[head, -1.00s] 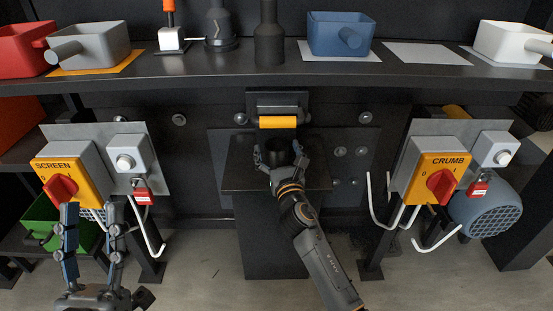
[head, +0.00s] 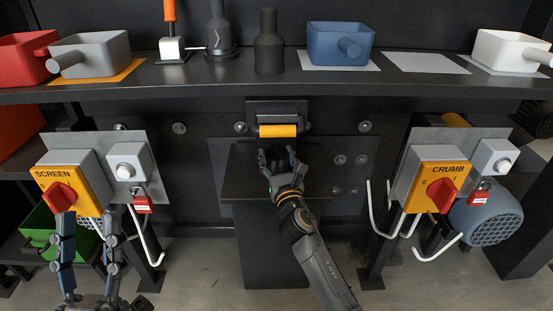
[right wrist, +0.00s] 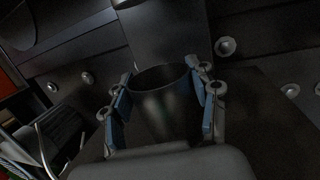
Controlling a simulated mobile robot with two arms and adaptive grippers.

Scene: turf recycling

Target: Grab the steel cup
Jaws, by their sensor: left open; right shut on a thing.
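The steel cup is a dark, round, open-topped vessel. In the right wrist view the cup (right wrist: 163,105) stands between the two blue-padded fingers of my right gripper (right wrist: 163,110), which touch it on both sides. In the head view my right gripper (head: 277,160) is shut around the cup above the black pedestal, below the yellow roller, and mostly hides it. I cannot tell whether the cup's base touches the pedestal. My left gripper (head: 88,255) is open and empty at the lower left, in front of the SCREEN switch box.
The black pedestal (head: 262,235) stands under the yellow roller (head: 277,131). Switch boxes marked SCREEN (head: 75,185) and CRUMB (head: 435,180) flank it, with white hooks below. The shelf (head: 400,85) above bears red, grey, blue and white scoops and dark bottles.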

